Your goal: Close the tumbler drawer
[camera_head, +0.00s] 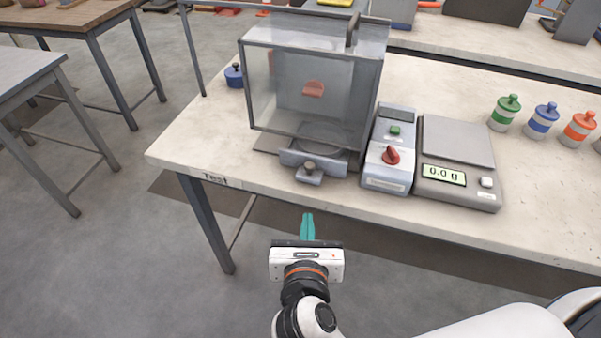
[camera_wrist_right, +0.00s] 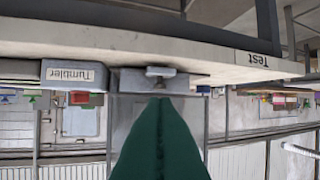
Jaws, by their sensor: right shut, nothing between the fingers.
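The tumbler is a clear-walled box (camera_head: 270,95) on a grey base at the table's front edge. In the right wrist view, which is upside down, the drawer (camera_wrist_right: 135,82) shows beyond the fingertips. My right gripper (camera_head: 308,217) is shut and empty, its teal fingers pointing at the drawer from in front of the table edge. In the head view a gap shows between fingertips and drawer. My left gripper is not in view.
A control box with a red knob (camera_head: 391,156) and a scale (camera_head: 457,145) stand right of the tumbler. Green, blue and orange jars stand further right. A blue pot (camera_head: 234,76) is behind left. The table's front left corner, with a Test label (camera_head: 215,179), is clear.

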